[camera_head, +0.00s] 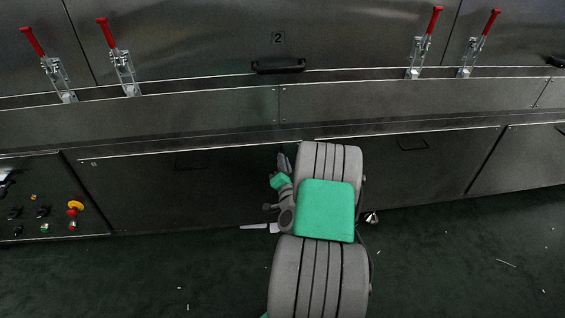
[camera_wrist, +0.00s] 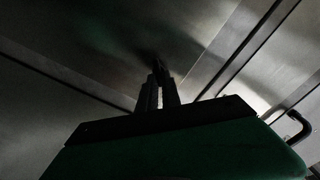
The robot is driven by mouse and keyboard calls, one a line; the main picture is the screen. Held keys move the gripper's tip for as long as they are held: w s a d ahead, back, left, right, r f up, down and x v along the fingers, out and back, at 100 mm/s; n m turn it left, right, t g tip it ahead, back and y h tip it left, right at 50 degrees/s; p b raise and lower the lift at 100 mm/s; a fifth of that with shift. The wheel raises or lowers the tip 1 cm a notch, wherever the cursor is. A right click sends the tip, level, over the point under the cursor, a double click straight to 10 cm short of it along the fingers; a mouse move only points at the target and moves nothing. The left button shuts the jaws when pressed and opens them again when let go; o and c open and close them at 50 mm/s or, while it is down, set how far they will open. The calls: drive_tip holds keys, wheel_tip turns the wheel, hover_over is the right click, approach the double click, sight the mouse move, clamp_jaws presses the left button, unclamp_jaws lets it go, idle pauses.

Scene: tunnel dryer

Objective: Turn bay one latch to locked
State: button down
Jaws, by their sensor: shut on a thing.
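Red-handled toggle latches stand along the dryer's ledge in the head view. One latch (camera_head: 50,65) is left of a panel seam at the far left, and another (camera_head: 121,62) is just right of it. Both have their red handles raised and tilted to the left. No number 1 shows, so I cannot tell for sure which latch is bay one's. My gripper (camera_wrist: 158,72) shows in the wrist view with its two dark fingers close together. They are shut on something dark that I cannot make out. My arm hides its lower surroundings in the head view.
The panel marked 2 (camera_head: 345,40) has a black handle (camera_head: 278,66). Two more red latches (camera_head: 421,45) (camera_head: 473,50) stand at the right. A control panel (camera_head: 40,205) with a yellow and red stop button is at lower left. The dark floor (camera_head: 130,280) carries small scraps.

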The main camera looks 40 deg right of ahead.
drive_tip(key=shift+s+d+f+m+p, duration=0.1)
drive_tip(key=shift+m+p, duration=0.1)
drive_tip(key=shift+m, duration=1.25)
drive_tip(key=shift+w+f+m+p, duration=0.1)
drive_tip(key=shift+f+m+p, duration=0.1)
drive_tip(key=shift+m, duration=1.2)
drive_tip(key=shift+s+d+f+m+p, duration=0.1)
drive_tip(key=shift+m+p, duration=0.1)
drive_tip(key=shift+m, duration=1.25)
drive_tip(key=c, duration=1.5)
unclamp_jaws()
drive_tip(key=shift+c, duration=0.2)
drive_tip(key=shift+a, duration=0.1)
drive_tip(key=b+v, duration=0.1)
drive_tip(key=v, duration=0.6)
drive_tip(key=shift+s+a, duration=0.25)
drive_tip(key=shift+s, duration=0.05)
